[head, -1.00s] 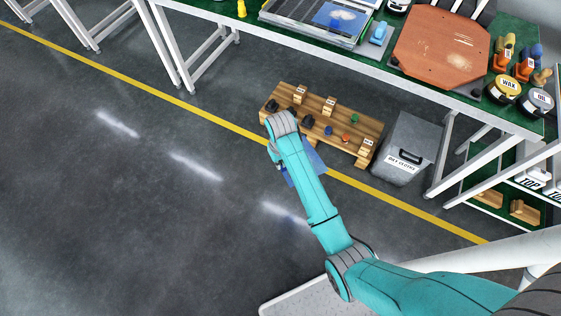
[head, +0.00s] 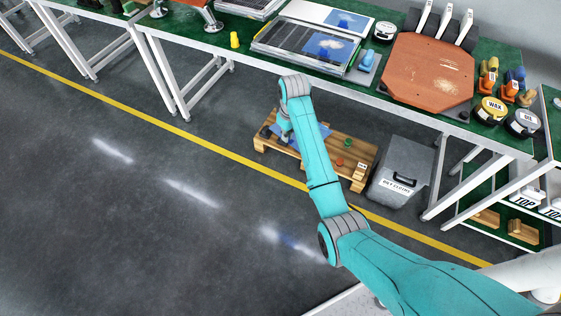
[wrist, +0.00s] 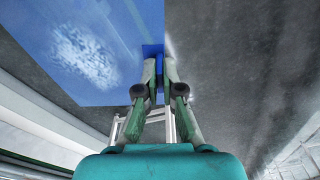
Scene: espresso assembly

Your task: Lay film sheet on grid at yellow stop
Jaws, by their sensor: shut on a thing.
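My gripper (wrist: 160,65) is shut on the edge of a blue film sheet (wrist: 95,45) with a mottled white patch; the sheet spreads to the left in the wrist view. In the head view the sheet (head: 325,131) is partly hidden behind my arm, held out in front of the bench. A dark framed grid (head: 280,37) lies on the green bench, with a blue, white-patched sheet (head: 325,45) at its right part. A small yellow piece (head: 235,40) stands left of the grid; I cannot tell if it is the stop.
Open floor lies left.

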